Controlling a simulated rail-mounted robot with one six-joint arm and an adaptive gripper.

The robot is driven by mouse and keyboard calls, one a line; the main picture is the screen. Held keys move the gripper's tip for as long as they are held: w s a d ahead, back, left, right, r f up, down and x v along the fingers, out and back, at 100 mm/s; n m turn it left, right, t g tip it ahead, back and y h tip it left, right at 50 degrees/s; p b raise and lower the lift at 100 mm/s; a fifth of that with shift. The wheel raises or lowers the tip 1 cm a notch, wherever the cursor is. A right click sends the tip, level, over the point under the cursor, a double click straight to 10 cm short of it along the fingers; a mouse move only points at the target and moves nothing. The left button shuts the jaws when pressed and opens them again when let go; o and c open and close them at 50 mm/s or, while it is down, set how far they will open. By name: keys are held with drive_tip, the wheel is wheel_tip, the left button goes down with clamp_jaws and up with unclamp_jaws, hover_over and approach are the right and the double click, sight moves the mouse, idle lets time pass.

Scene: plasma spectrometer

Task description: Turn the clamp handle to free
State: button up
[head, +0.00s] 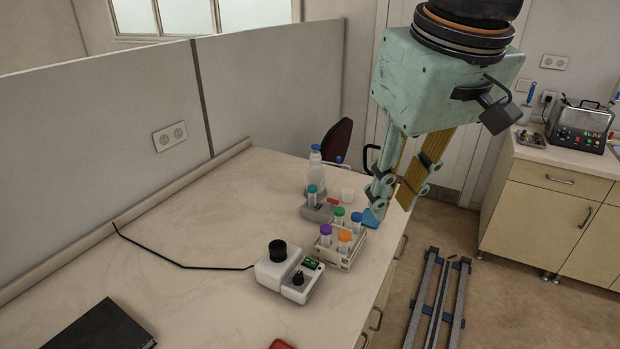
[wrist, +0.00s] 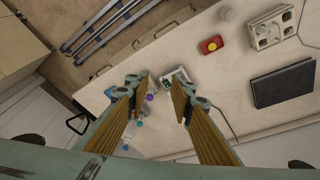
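I cannot pick out a clamp handle in either view. My gripper (head: 394,203) hangs from the upper right of the head view, pointing down above the right edge of the bench. Its two fingers are apart with nothing between them. In the wrist view my gripper (wrist: 162,88) also shows a clear gap between the fingertips, with bench top behind it. A pale block-like device with round openings (wrist: 268,28) stands at the top right of the wrist view, away from the fingers. I cannot tell whether it carries the handle.
A white mixer with black knobs (head: 288,275) and a rack of capped tubes (head: 342,252) stand on the bench, with a bottle (head: 316,178) behind. A black flat case (wrist: 283,83) and a red box with a yellow button (wrist: 210,45) lie nearby. Floor rails (head: 437,300) run alongside.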

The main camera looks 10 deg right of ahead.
drive_tip(key=w+d+n+g+p, duration=0.1)
drive_tip(key=w+n, duration=0.1)
drive_tip(key=w, duration=1.3)
drive_tip(key=n+g+p, duration=0.2)
drive_tip(key=n+p, duration=0.2)
drive_tip(key=n, duration=0.2)
hover_over(333, 205)
wheel_tip(333, 205, down, 21)
drive_tip(key=shift+w+r, duration=0.15)
drive_tip(key=shift+w, duration=0.15)
drive_tip(key=shift+f+b, duration=0.35)
drive_tip(key=shift+f, duration=6.55)
drive_tip(key=shift+c, duration=0.7)
clamp_jaws()
